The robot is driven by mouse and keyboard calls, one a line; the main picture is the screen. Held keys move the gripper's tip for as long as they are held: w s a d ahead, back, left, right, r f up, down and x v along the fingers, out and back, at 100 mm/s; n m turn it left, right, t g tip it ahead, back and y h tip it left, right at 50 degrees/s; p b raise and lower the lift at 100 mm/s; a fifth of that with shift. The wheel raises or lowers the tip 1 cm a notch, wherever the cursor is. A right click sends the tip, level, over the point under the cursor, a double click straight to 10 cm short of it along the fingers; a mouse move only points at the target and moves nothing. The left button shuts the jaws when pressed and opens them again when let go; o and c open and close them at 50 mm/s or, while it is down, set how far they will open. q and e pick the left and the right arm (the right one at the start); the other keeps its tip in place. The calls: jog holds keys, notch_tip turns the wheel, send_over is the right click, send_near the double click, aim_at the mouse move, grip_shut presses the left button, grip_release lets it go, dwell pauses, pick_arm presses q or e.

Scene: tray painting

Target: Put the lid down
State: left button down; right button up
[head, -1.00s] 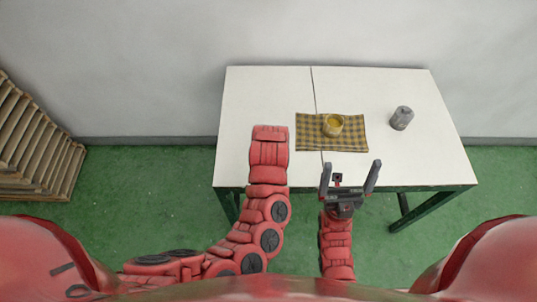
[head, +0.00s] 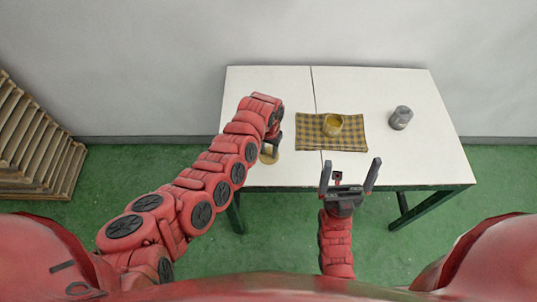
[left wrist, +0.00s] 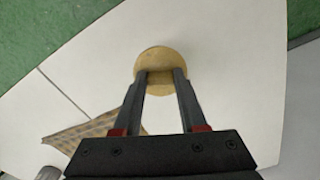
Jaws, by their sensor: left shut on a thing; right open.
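The lid (head: 269,154) is a round, yellowish-tan disc at the left part of the white table, partly hidden by my left arm in the head view. In the left wrist view the lid (left wrist: 160,63) sits between the fingertips of my left gripper (left wrist: 161,72), which is shut on it. I cannot tell whether the lid touches the table. My left gripper (head: 272,143) is partly hidden by its own arm in the head view. My right gripper (head: 350,176) is open and empty at the front edge.
A grey can (head: 401,118) stands on the right of the white table (head: 425,150). The table around the lid is bare. The cloth lies to its right. A stack of wooden boards (head: 35,150) is at the far left on the green floor.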

aim_at(269, 153)
pick_arm(q)
jog(key=shift+f, duration=1.5)
jog(key=shift+f, duration=0.1)
jog(key=shift+c, duration=2.3)
grip_release()
